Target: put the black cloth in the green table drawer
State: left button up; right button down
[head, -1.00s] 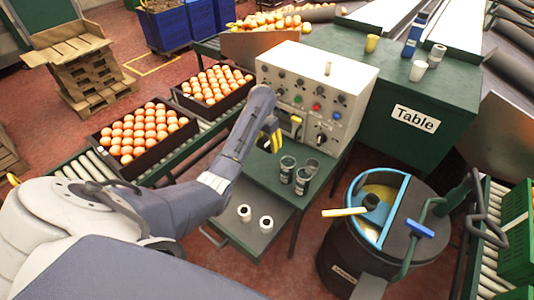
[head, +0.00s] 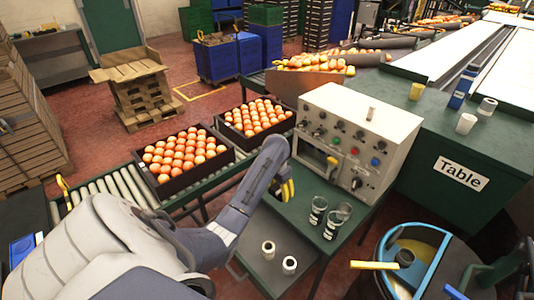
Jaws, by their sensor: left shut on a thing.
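The small green table (head: 345,188) stands at the centre, below the white control box. Its drawer (head: 270,283) is pulled out toward me and holds two white rolls (head: 268,250). My left gripper (head: 286,189) is over the table's left edge, behind the drawer. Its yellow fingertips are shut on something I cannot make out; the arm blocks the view. I cannot pick out the black cloth anywhere. My right gripper is not in view.
Several glasses (head: 318,210) stand on the small table, right of my left gripper. The white control box (head: 360,125) rises behind. A blue-rimmed bin (head: 432,262) is at lower right.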

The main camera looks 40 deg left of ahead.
aim_at(246, 232)
pick_arm(q)
jog(key=s+a+f+n, duration=0.3)
jog(key=s+a, duration=0.1)
jog(key=s, duration=0.3)
jog(key=s+a+f+n, duration=0.2)
jog(key=s+a, duration=0.3)
jog(key=s, duration=0.2)
jog(key=f+n, duration=0.1)
jog(key=f, duration=0.5)
jog(key=w+f+n, duration=0.1)
jog(key=f, duration=0.5)
jog(key=w+f+n, duration=0.1)
jog(key=f, duration=0.5)
jog(key=shift+d+f+y, duration=0.25)
jog(key=shift+f+y, duration=0.05)
jog(key=shift+y, duration=0.1)
jog(key=o, duration=1.3)
jog(key=shift+f, duration=0.1)
jog(key=r, duration=0.8)
jog(key=s+d+r, duration=0.1)
jog(key=r, duration=0.3)
